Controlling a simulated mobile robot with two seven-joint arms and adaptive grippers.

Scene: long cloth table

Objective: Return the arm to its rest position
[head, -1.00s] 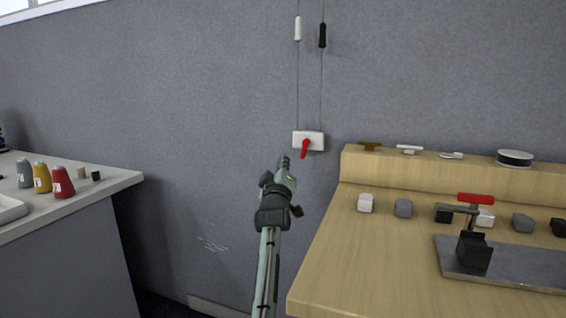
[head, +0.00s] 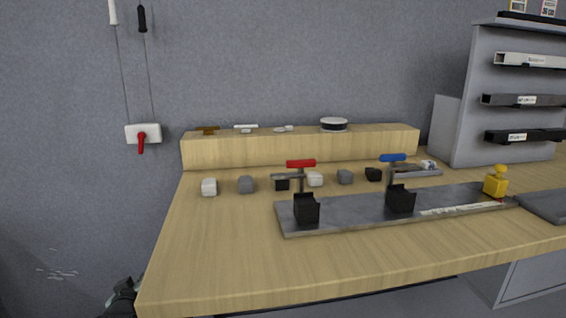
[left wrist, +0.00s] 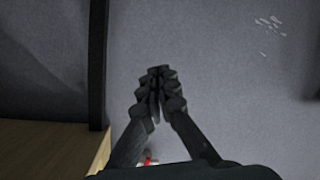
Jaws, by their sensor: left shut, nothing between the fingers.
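My left gripper (left wrist: 158,90) is shut and empty, its two dark ribbed fingers pressed together in the left wrist view. Grey wall or panel surface lies behind its tips, and nothing touches them. In the head view only a dark and pale green piece of my left arm shows at the bottom left, beside the bench's front left corner; the rest is hidden or out of frame. My right arm and gripper are not in view.
The wooden bench (head: 200,255) has a metal plate (head: 350,211) with red-handled (head: 301,164) and blue-handled (head: 393,158) clamps, and several small blocks. A white wall box (head: 133,133) with a red lever (head: 141,143) hangs left. A grey shelf rack (head: 470,100) stands right.

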